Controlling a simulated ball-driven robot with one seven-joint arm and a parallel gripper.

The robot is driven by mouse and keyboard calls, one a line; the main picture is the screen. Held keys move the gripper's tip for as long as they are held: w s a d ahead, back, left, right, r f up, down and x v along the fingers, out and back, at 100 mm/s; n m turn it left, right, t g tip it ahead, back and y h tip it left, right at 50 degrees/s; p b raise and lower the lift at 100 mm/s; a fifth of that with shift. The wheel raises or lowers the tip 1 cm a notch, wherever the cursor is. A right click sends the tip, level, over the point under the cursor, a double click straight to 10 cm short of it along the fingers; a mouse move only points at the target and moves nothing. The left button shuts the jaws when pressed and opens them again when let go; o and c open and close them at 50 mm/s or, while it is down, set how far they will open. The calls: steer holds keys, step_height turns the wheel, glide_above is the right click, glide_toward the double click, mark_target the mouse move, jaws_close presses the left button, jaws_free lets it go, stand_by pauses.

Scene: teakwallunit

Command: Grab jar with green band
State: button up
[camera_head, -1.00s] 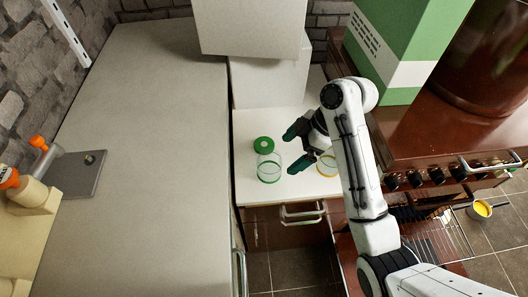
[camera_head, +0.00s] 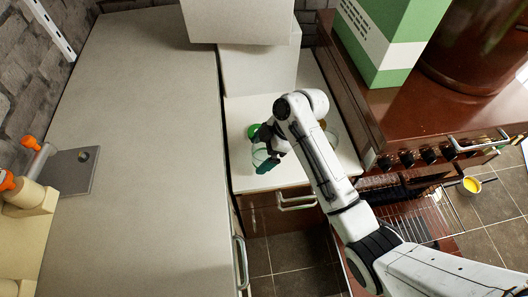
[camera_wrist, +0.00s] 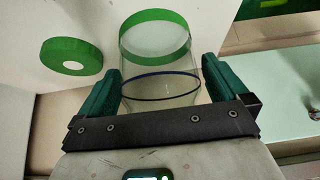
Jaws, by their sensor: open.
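The clear jar with a green band (camera_wrist: 158,45) stands upright in the wrist view, between the two dark green fingers of my gripper (camera_wrist: 161,68). The fingers are open, one on each side, and I cannot tell whether either touches the glass. In the head view the jar (camera_head: 259,156) shows only partly behind my gripper (camera_head: 263,151), on the white counter (camera_head: 240,182). A dark blue ring also shows across the jar in the wrist view.
A green ring-shaped lid (camera_wrist: 71,61) lies left of the jar; it also shows in the head view (camera_head: 253,130). White boxes (camera_head: 258,80) rise behind, and the brown stove (camera_head: 405,140) is at right.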

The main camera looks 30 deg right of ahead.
steer(key=shift+a+f, duration=0.1)
steer(key=shift+f, duration=0.05)
steer(key=c, duration=1.1)
steer(key=shift+r, duration=0.7)
steer(key=s+d+r+p, duration=0.8)
steer(key=s+d+r, duration=0.1)
steer(key=d+r, duration=0.1)
steer(key=shift+s+r, duration=0.35)
steer(key=shift+r, duration=0.5)
